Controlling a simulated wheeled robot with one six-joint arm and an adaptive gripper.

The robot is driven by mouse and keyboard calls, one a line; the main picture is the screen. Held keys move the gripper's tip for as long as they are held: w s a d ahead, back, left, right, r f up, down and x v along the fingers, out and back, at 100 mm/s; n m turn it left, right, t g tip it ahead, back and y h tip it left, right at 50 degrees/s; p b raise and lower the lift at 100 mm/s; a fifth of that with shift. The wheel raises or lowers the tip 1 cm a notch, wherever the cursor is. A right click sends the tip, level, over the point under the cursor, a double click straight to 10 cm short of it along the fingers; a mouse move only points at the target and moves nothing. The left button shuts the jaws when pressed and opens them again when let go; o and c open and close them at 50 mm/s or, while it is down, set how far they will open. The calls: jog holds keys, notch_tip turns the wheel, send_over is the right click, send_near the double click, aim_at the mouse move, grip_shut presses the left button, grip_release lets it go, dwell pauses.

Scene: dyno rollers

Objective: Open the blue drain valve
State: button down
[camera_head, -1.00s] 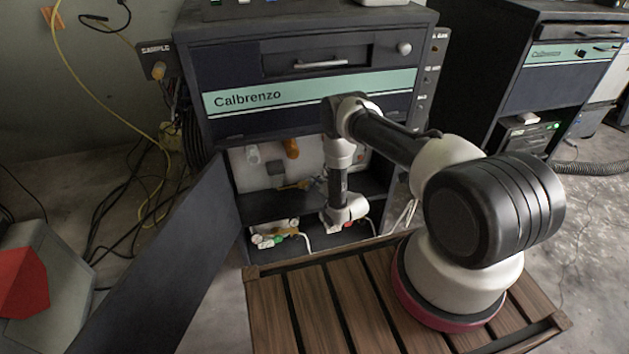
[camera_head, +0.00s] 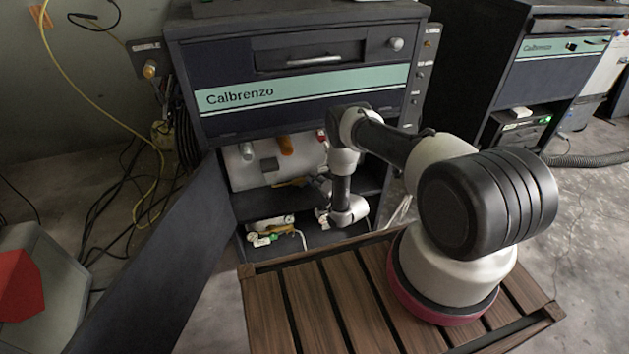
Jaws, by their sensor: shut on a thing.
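The open cabinet (camera_head: 238,215) holds a pale tank (camera_head: 240,172). A brass-coloured fitting (camera_head: 288,183) lies low in front of it. My gripper (camera_head: 317,188) is small, dark and partly hidden by my wrist, at the right end of this fitting. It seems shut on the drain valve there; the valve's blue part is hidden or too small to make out.
An orange piece (camera_head: 286,145) and a red one (camera_head: 321,134) sit at the tank's top. Small white and green parts (camera_head: 262,238) lie on the lower shelf. The open dark door (camera_head: 150,265) stands at left. A slatted wooden platform (camera_head: 335,305) is in front.

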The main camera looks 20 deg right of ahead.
jog(key=c, duration=1.4)
grip_release()
jog(key=shift+s, duration=0.15)
jog(key=v, duration=1.1)
jog(key=shift+s+d, duration=0.15)
jog(key=shift+s, duration=0.2)
